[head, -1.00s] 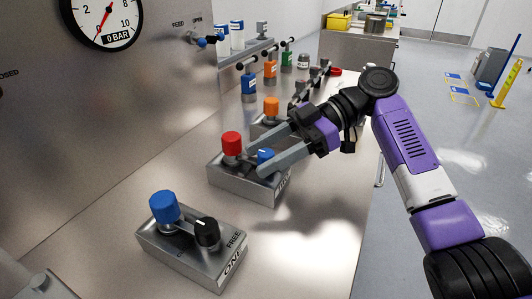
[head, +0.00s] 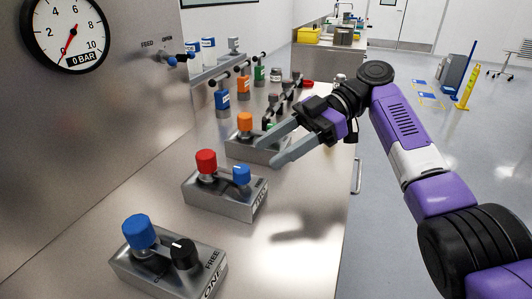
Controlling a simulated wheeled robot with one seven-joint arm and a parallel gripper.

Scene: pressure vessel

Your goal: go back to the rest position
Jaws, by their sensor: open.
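My gripper (head: 268,154) is open and empty in the head view. Its two grey fingers point left, raised above the bench. It is apart from the middle metal block (head: 225,203), which carries a red knob (head: 206,162) and a small blue knob (head: 241,175). The fingers partly cover the farther block with an orange knob (head: 245,121). My purple and white arm reaches in from the lower right, bent at a black elbow joint.
The nearest block (head: 168,268) has a blue knob (head: 139,231) and a black knob (head: 184,253). A pressure gauge (head: 68,35) on the left wall reads near 0. Small bottles (head: 222,99) and a rail stand farther back. Open floor (head: 400,130) lies right.

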